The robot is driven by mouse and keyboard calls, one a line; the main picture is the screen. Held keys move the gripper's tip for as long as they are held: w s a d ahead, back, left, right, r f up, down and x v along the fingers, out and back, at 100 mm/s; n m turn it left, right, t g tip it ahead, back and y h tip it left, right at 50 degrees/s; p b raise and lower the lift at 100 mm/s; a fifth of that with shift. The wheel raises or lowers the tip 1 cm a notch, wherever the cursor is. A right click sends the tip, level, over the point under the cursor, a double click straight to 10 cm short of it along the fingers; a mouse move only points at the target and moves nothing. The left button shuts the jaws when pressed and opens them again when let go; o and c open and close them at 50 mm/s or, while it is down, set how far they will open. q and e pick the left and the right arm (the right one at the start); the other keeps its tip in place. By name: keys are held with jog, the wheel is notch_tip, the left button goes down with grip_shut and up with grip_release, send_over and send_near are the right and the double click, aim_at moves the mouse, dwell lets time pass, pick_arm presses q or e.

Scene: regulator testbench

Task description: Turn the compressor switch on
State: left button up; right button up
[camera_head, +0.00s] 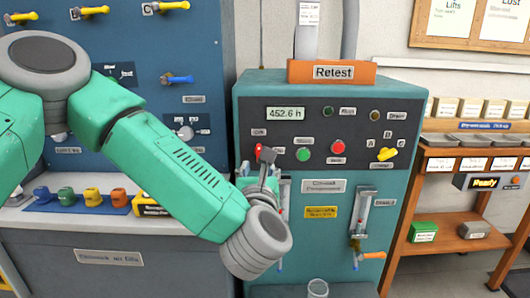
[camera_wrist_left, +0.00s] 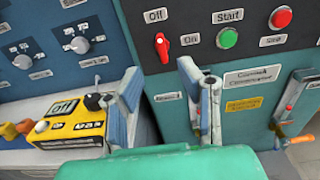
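The compressor switch is a small red knob (camera_wrist_left: 162,48) on the dark panel of the teal cabinet. In the left wrist view it stands about upright, below the "Off" label (camera_wrist_left: 156,16) and left of the "On" label (camera_wrist_left: 190,39). In the head view the red knob (camera_head: 259,148) shows just above my gripper. My left gripper (camera_wrist_left: 158,70) is open, its two fingers apart and nothing between them. The fingertips sit just below the switch, one on each side, and appear not to touch it. In the head view my left gripper (camera_head: 263,165) is partly hidden by my arm. My right gripper is not seen.
A green start button (camera_wrist_left: 228,38) and a red stop button (camera_wrist_left: 281,17) are right of the switch. A yellow device (camera_wrist_left: 72,125) stands on the bench at left. A yellow selector (camera_head: 387,154) and a hour display (camera_head: 285,113) are on the same panel.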

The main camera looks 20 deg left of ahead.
aim_at(259, 149)
pick_arm(q)
jog(key=b+x, duration=0.1)
jog(key=x, duration=1)
jog(key=shift+w+a+f, duration=0.1)
jog(key=shift+w+a, duration=0.1)
jog(key=shift+w, duration=0.1)
jog(key=shift+d, duration=0.1)
jog(key=shift+c, duration=0.5)
grip_shut()
